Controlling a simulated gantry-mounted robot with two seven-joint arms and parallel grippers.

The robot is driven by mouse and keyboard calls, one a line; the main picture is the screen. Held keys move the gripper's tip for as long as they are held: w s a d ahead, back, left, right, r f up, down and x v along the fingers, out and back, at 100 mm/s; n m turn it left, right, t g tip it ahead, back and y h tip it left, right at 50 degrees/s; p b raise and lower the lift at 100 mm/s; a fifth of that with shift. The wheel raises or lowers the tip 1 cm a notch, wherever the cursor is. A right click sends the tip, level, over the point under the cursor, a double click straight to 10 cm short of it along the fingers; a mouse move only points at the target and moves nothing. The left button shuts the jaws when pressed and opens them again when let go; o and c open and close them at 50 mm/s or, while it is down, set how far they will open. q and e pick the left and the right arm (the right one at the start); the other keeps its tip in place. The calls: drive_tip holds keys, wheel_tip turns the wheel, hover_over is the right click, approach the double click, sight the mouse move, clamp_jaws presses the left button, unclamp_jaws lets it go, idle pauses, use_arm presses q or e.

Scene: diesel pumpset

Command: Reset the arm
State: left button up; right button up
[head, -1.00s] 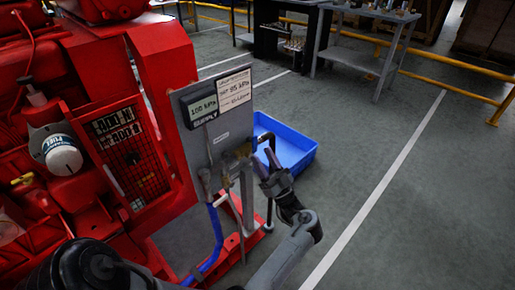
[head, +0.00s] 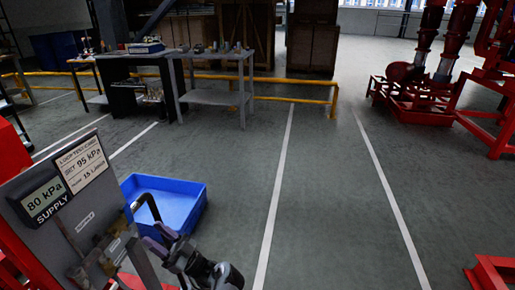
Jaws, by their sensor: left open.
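My left gripper (head: 156,238) is at the lower left of the head view, just right of the grey gauge panel. Its jaws are open, with two purplish-grey fingertips pointing up and left. They overlap the fittings at the panel's right edge in the picture; I cannot tell whether they touch. The grey panel (head: 85,225) carries a supply display (head: 43,200) reading 80 kPa and a loop test card (head: 82,167) showing SET 95 kPa. A dark bent bar (head: 148,203) rises behind the fingers. My right gripper is out of view.
A blue tray (head: 180,188) lies on the floor behind the gripper. Grey worktables (head: 215,95) and a yellow rail (head: 305,99) stand farther back. Red pump equipment (head: 420,95) is at the far right, and a red frame (head: 490,270) at lower right. The middle floor is clear.

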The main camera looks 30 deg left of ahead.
use_arm(q)
drive_tip(key=w+a+f+m+t+h, duration=0.2)
drive_tip(key=a+f+m+t+h, duration=0.5)
drive_tip(key=t, duration=0.7)
drive_tip(key=d+f+m+t+h, duration=0.2)
drive_tip(key=d+f+m+h, duration=0.15)
drive_tip(key=d+h, duration=0.4)
drive_tip(key=d+f+m+t+h, duration=0.25)
drive_tip(key=d+m+h, duration=0.25)
drive_tip(key=d+h, duration=0.25)
drive_tip(key=s+d+f+m+g+h+p, duration=0.1)
drive_tip(key=s+d+f+m+g+h, duration=0.15)
drive_tip(key=s+d+g, duration=0.45)
drive_tip(key=s+d+f+m+g+h+p, duration=0.15)
drive_tip(key=s+d+m, duration=0.25)
drive_tip(key=s+d, duration=0.8)
wheel_tip(320, 180, up, 65)
drive_tip(key=s+a+p, duration=0.1)
drive_tip(key=a+p, duration=0.2)
drive_tip(key=p, duration=6.1)
wheel_tip(320, 180, down, 65)
drive_tip(key=b, duration=6.5)
drive_tip(key=shift+d+f, duration=0.2)
drive_tip(key=shift+r, duration=0.1)
